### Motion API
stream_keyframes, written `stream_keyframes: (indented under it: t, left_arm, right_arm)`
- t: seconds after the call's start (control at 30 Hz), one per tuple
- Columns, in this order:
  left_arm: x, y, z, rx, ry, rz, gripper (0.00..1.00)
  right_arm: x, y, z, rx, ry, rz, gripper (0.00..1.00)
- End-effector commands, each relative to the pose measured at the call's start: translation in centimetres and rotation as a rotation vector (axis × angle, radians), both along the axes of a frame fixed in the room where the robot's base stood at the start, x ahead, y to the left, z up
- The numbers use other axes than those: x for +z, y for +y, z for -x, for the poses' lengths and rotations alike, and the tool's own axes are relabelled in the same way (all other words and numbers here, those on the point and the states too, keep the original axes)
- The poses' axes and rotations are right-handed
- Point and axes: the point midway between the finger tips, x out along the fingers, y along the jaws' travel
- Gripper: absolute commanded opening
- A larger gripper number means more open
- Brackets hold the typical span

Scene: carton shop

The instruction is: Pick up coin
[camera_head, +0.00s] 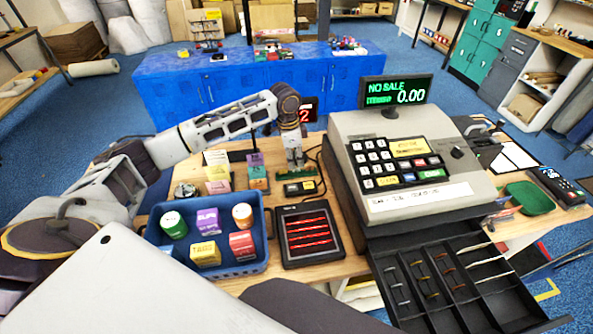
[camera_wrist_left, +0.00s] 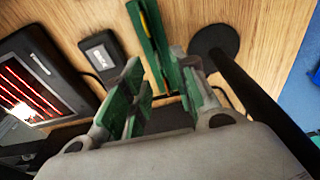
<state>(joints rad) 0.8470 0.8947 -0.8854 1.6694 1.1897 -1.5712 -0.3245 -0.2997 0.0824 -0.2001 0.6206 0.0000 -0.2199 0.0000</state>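I cannot make out a single loose coin in either view. The open cash drawer (camera_head: 411,318) at the lower right holds short rows of small copper and silver pieces (camera_head: 421,283) in its slots; they may be coins. My left gripper (camera_head: 295,166) points down over the table, left of the cash register (camera_head: 405,165) and away from the drawer. In the left wrist view, its green-padded fingers (camera_wrist_left: 164,82) are apart with nothing seen held between them. A green strip (camera_wrist_left: 150,38) lies on the table beyond them. My right gripper is not in view.
A blue basket (camera_head: 208,268) of small boxes and tubs stands at the left. A black scanner with red lines (camera_head: 309,235) lies beside it. Small coloured boxes (camera_head: 218,180) stand left of my gripper. A green dish (camera_head: 530,198) sits right of the register.

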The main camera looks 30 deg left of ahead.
Motion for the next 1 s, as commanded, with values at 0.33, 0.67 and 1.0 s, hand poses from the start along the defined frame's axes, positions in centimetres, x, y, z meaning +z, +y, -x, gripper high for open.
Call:
stream_keyframes:
  t: [0.33, 0.67, 1.0]
  left_arm:
    - [-3.4, -0.4, 0.0, 0.000, -0.001, -0.001, 0.28]
    - [-3.7, -0.4, 0.0, -0.001, -0.001, -0.001, 0.28]
    - [-3.7, -0.4, 0.0, -0.001, -0.001, -0.001, 0.10]
  right_arm:
    - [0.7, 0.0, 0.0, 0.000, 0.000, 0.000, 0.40]
    - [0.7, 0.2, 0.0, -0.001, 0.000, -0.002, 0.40]
    - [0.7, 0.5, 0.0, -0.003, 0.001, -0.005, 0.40]
